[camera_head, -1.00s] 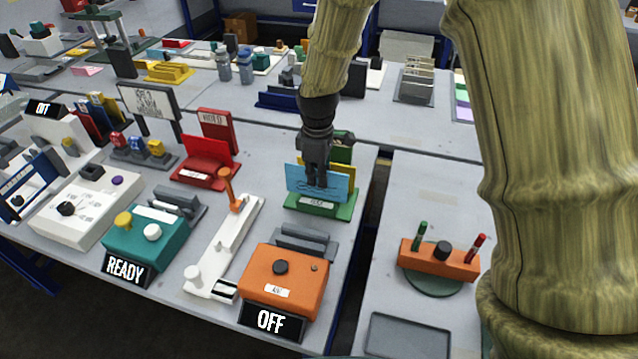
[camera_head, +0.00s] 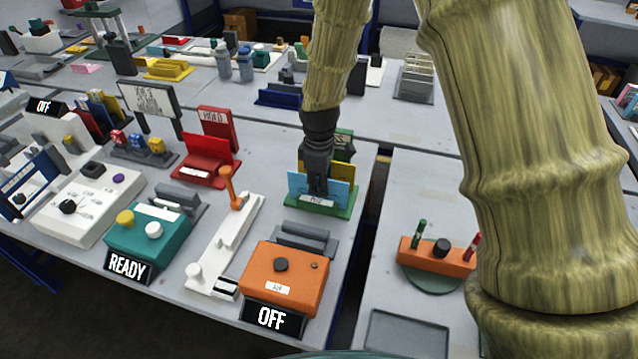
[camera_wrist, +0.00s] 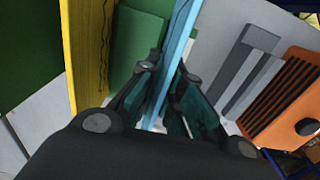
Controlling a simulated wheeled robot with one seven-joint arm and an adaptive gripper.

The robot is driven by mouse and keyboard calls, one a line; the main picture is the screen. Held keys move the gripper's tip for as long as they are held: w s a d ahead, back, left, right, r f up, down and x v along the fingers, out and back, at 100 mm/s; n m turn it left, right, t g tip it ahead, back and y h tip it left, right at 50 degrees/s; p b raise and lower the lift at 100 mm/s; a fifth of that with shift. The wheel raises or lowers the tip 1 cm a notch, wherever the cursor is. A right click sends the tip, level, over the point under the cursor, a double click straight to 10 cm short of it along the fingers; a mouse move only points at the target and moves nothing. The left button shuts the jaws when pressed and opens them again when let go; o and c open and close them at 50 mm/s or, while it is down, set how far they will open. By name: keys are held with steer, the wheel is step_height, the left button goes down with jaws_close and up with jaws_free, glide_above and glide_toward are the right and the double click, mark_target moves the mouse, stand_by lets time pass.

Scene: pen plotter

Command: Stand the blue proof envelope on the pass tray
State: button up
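The blue proof envelope (camera_head: 335,190) stands upright on the green pass tray (camera_head: 346,212), in front of a yellow envelope (camera_head: 344,170). My gripper (camera_head: 317,188) comes down from above with its fingers on either side of the blue envelope's upper part. In the wrist view the blue envelope (camera_wrist: 181,42) runs as a thin upright sheet between the fingertips (camera_wrist: 167,77), which look closed on it. The yellow envelope (camera_wrist: 88,45) is to its left there, apart from the fingers. The envelope's lower edge is hidden in the wrist view.
A red tray with a HOLD sign (camera_head: 217,128) stands to the left. An orange box (camera_head: 285,277) with an OFF display and a grey holder (camera_head: 305,239) are in front. A white lever device (camera_head: 224,246) is at front left. A gap between tables (camera_head: 365,230) lies right.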

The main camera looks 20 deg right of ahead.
steer(key=shift+o, duration=1.2)
steer(key=shift+r, duration=0.1)
step_height(320, 180, up, 12)
steer(key=shift+r+b, duration=0.1)
steer(key=shift+b, duration=0.7)
